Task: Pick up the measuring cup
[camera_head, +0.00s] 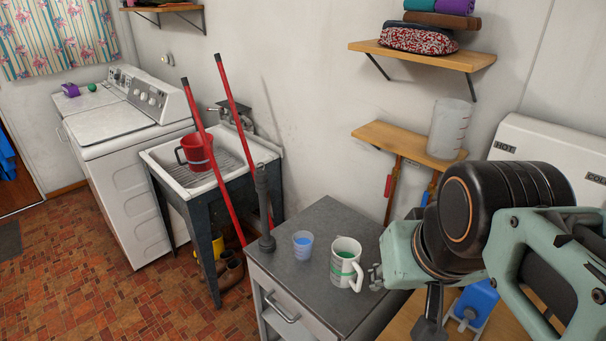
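Two things could be the measuring cup. A small translucent cup with blue in it (303,246) stands upright on the grey cabinet top. A larger translucent container with red marks (449,130) stands on the lower wooden wall shelf. A white mug with green bands (345,267) stands on the cabinet just right of the small cup, its handle toward the right.
A dark upright plunger-like tool (264,205) stands at the cabinet's left edge. Two red poles (215,160) lean by the sink (165,160), which holds a red jug (195,152). The rear cabinet top (325,215) is clear. A blue container (478,298) sits below my arm.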

